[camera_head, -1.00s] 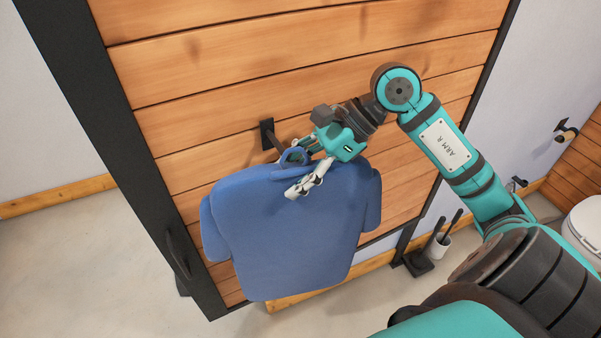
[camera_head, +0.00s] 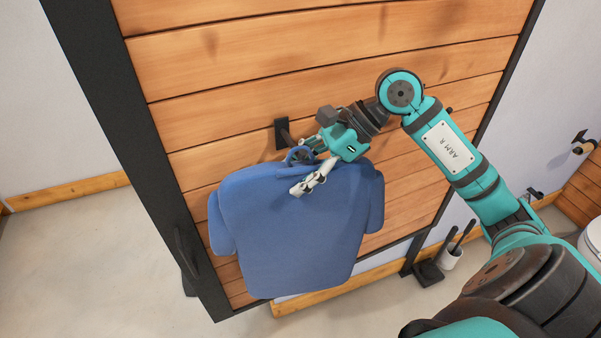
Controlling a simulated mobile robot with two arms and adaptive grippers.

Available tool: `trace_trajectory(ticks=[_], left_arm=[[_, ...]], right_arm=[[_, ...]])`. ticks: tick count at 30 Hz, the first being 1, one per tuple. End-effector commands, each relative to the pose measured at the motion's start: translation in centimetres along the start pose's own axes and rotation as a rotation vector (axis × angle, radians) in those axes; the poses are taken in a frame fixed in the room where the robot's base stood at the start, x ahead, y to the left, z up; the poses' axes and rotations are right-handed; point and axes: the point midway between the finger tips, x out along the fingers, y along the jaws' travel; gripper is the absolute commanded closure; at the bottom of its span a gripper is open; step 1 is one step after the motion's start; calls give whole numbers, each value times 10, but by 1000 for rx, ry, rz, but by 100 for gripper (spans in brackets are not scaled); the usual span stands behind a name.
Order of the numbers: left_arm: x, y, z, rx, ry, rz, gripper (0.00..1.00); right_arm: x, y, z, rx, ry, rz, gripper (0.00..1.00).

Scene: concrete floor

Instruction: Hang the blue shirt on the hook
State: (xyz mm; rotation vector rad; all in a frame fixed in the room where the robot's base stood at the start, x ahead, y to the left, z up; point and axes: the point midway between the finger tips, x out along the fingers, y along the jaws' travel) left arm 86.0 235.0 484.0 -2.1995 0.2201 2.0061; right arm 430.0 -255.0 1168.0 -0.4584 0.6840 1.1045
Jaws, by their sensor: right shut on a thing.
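The blue shirt (camera_head: 290,230) hangs in front of the wooden panel, with a blue loop (camera_head: 298,155) at its collar. My right gripper (camera_head: 303,172) is shut on the shirt at the collar, beside the loop. The dark hook (camera_head: 283,134) sticks out from the panel just above and left of the loop. The loop is close to the hook's tip; I cannot tell whether it is around it or only in front of it. My left gripper is not in view.
The wooden panel (camera_head: 330,45) has a black frame with a dark handle (camera_head: 186,250) at left. A toilet brush in a white holder (camera_head: 452,256) stands on the floor at right, near a white toilet (camera_head: 592,240). Open floor (camera_head: 80,260) lies at left.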

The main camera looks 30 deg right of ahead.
Motion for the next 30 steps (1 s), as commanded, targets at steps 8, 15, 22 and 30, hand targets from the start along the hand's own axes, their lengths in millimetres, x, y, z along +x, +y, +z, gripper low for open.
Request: trace_trajectory(ticks=[8,15,22,30], left_arm=[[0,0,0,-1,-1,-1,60],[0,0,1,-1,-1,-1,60],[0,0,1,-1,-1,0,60],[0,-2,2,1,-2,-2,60]], right_arm=[[0,0,0,0,-1,0,100],[0,0,0,0,-1,0,49],[0,0,0,0,0,0,29],[-5,0,0,1,1,0,29]])
